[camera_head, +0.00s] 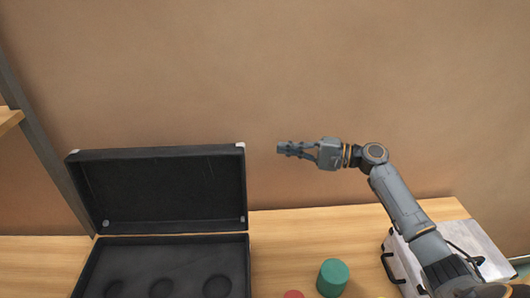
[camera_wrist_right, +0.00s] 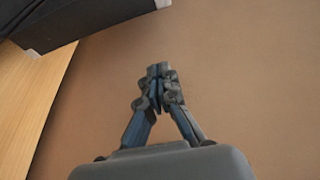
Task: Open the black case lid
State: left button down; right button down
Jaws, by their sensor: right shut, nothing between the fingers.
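The black case (camera_head: 165,270) sits on the wooden table at the lower left of the head view. Its lid (camera_head: 160,190) stands raised at the back, showing its dark inside and pale corner pieces. The case base has round recesses that look empty. My right gripper (camera_head: 282,148) is shut and empty, in the air to the right of the lid's upper right corner and apart from it. In the right wrist view the gripper (camera_wrist_right: 158,72) shows with its fingertips together, and part of the lid (camera_wrist_right: 75,18) shows at the upper left. My left gripper is not in view.
A green cylinder (camera_head: 332,278) and a partly cut-off red object (camera_head: 293,294) are on the table (camera_head: 300,225) right of the case. A silver case (camera_head: 400,262) with black handles stands farther right, partly behind my right arm. A brown wall is behind.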

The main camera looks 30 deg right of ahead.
jog(key=p+x, duration=0.3)
jog(key=x, duration=0.6)
jog(key=s, duration=0.1)
jog(key=s+a+p, duration=0.2)
jog(key=shift+s+r, duration=0.35)
jog(key=shift+s, duration=0.05)
